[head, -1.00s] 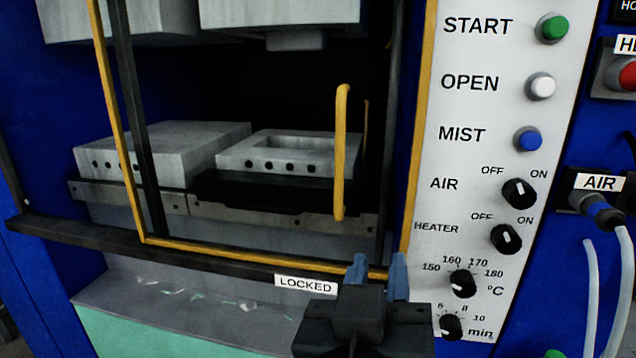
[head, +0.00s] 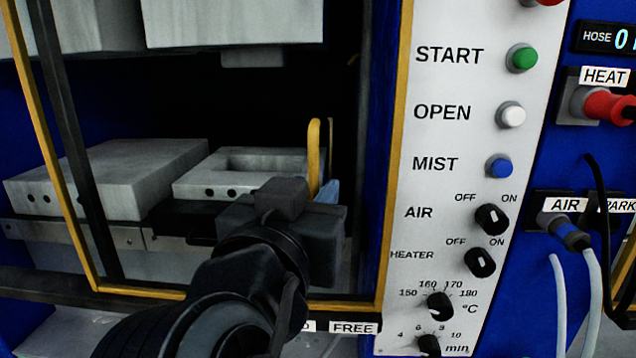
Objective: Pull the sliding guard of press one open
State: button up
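The sliding guard of the press is a yellow-edged frame (head: 388,200) standing across the press opening. Its upright yellow handle (head: 313,150) is right of the middle of the opening. My gripper (head: 323,190) is at the lower part of the handle, with a blue fingertip showing just right of it. The gripper body hides the handle's lower end and the other fingertip. I cannot tell whether the fingers touch or clasp the handle. A FREE label (head: 353,328) is on the lower rail, beside another label mostly hidden by my arm.
Behind the guard are two grey mould blocks (head: 110,178) (head: 240,170). Right of the opening is a white control panel (head: 430,185) with buttons and knobs. Farther right are a red HEAT plug (head: 605,105) and an AIR hose connector (head: 565,230).

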jog(key=shift+w+d, duration=0.1)
jog(key=shift+w, duration=0.25)
jog(key=shift+c, duration=0.4)
grip_shut()
